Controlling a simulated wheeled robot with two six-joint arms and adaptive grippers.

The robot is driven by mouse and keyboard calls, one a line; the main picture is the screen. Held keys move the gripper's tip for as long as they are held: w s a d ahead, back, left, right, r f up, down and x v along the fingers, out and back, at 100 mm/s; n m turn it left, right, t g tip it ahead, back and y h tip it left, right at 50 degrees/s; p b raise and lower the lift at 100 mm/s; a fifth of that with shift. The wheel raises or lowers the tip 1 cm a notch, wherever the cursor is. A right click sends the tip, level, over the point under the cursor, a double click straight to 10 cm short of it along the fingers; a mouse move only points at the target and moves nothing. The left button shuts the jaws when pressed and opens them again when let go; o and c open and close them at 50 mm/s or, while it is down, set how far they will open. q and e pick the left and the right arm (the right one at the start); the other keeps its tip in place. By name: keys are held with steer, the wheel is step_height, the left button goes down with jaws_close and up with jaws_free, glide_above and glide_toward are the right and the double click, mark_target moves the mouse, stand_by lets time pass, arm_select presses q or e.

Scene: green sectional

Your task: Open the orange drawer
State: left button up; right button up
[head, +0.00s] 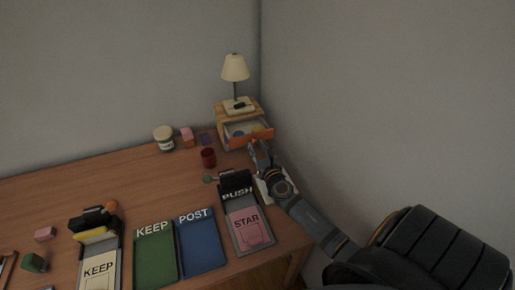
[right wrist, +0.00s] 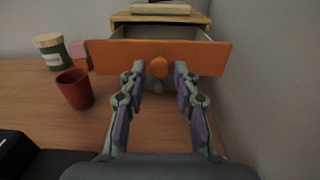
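The orange drawer (head: 252,139) is in a small wooden cabinet (head: 226,111) at the back right of the desk. It stands pulled out, and its inside shows from above in the head view. In the right wrist view, the orange drawer front (right wrist: 205,57) has a round orange knob (right wrist: 159,67) in its middle. My right gripper (right wrist: 159,72) is open, with one finger on each side of the knob and a visible gap to it on both sides. It also shows in front of the drawer in the head view (head: 259,147). My left gripper is not in view.
A lamp (head: 235,69) stands on the cabinet. A red cup (head: 208,157), a jar (head: 164,139) and a pink block (head: 187,135) stand left of the drawer. Labelled trays, including a pink STAR one (head: 248,227), lie nearer. The wall is close on the right.

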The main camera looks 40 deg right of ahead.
steer(key=shift+o, duration=0.8)
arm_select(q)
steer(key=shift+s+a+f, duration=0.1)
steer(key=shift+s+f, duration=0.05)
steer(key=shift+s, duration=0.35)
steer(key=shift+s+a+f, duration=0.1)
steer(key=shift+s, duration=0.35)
arm_select(e)
steer(key=v, duration=0.7)
steer(key=shift+s+a, duration=0.15)
steer(key=shift+a, duration=0.25)
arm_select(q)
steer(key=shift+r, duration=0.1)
arm_select(e)
steer(key=shift+s, duration=0.1)
